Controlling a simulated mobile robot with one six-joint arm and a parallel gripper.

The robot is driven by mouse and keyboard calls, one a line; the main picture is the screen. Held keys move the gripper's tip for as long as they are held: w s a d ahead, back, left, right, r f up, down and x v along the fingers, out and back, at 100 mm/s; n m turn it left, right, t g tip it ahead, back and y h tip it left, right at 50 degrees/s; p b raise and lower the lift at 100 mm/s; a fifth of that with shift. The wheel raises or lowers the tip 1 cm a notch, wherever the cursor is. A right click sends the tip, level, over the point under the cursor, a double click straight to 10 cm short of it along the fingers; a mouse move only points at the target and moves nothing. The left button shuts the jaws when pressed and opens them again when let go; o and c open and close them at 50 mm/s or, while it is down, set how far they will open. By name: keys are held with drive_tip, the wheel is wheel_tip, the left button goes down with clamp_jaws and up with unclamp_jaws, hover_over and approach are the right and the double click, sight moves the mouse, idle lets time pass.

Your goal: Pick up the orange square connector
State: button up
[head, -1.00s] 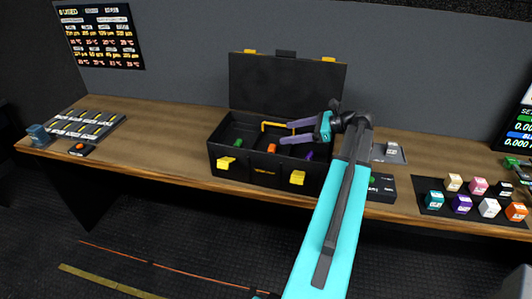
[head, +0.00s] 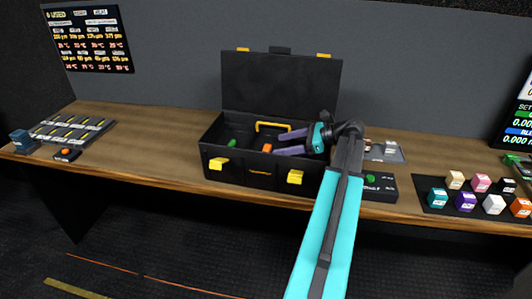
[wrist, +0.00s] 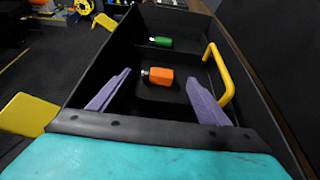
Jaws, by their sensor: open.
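The orange square connector (wrist: 159,76) lies in a compartment of the black toolbox, with a small metal tip on its left in the wrist view. In the head view it is a small orange spot (head: 267,148) inside the open toolbox (head: 240,176). My gripper (wrist: 158,95) is open and empty, with its two purple fingers reaching into the box. The connector lies ahead of the fingers and between their lines, apart from both. In the head view my gripper (head: 277,143) is just right of the connector.
A green connector (wrist: 160,42) lies in the neighbouring compartment. A yellow handle (wrist: 221,74) stands beside the right finger in the wrist view. Box walls and dividers surround the fingers.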

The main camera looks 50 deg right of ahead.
sight(266, 148)
drive_tip(key=shift+w, duration=0.1)
drive_tip(key=shift+p+x, duration=0.3)
drive_tip(key=shift+x, duration=0.75)
drive_tip(key=shift+a, duration=0.15)
drive_tip(key=shift+p+x, duration=1)
drive_tip(key=shift+x, duration=1.6)
drive_tip(key=shift+f, duration=0.1)
drive_tip(key=c, duration=1.1)
drive_tip(key=shift+c, duration=0.2)
drive_tip(key=shift+r+b, duration=1.05)
drive_tip(key=shift+r, duration=3.95)
